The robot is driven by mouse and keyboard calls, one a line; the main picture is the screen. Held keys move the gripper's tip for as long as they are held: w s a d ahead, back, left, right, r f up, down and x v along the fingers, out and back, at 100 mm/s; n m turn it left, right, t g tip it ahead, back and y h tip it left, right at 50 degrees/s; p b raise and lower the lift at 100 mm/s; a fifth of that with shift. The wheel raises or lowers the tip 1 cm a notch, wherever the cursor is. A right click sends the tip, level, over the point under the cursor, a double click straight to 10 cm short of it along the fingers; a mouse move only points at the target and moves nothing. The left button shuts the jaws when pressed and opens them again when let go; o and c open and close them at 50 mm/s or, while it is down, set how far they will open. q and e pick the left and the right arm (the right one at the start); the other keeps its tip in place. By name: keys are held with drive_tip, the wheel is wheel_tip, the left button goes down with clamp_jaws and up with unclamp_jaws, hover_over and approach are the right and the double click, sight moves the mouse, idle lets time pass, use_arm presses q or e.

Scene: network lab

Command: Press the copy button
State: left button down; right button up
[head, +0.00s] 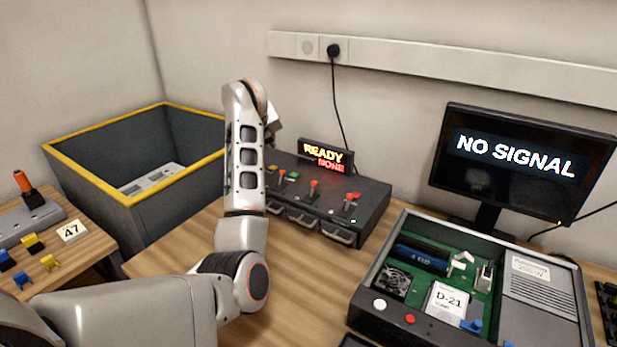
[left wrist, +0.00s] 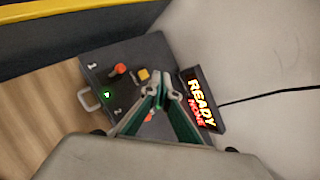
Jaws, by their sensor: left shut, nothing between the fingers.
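A dark copier box (head: 370,216) stands on the bench against the wall, with several drawers with handles in front and orange levers (head: 314,184) on top. Its display (head: 326,157) reads READY in yellow above a red word that looks like NONE. In the left wrist view, a yellow button (left wrist: 144,74) sits beside an orange lever (left wrist: 120,69), near a green light (left wrist: 107,95). I cannot read which control is the copy button. My left gripper (left wrist: 161,88) is shut and empty over the box top, near the display; my arm mostly hides it in the head view.
A yellow-rimmed grey bin (head: 165,215) stands left of the box. An open computer case (head: 400,322) and a NO SIGNAL monitor (head: 515,160) are at the right. Bare wood lies in front of the box.

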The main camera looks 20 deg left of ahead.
sight(293, 175)
use_arm(q)
drive_tip(key=w+d+r+h, duration=0.2)
drive_tip(key=d, duration=0.3)
drive_tip(key=shift+w+d, duration=0.15)
drive_tip(key=shift+d, duration=0.15)
use_arm(e)
drive_tip(key=shift+w+d+f, duration=0.1)
drive_tip(key=shift+w+d, duration=0.2)
drive_tip(key=shift+d, duration=0.25)
use_arm(q)
drive_tip(key=shift+f, duration=0.1)
use_arm(e)
drive_tip(key=shift+f, duration=0.1)
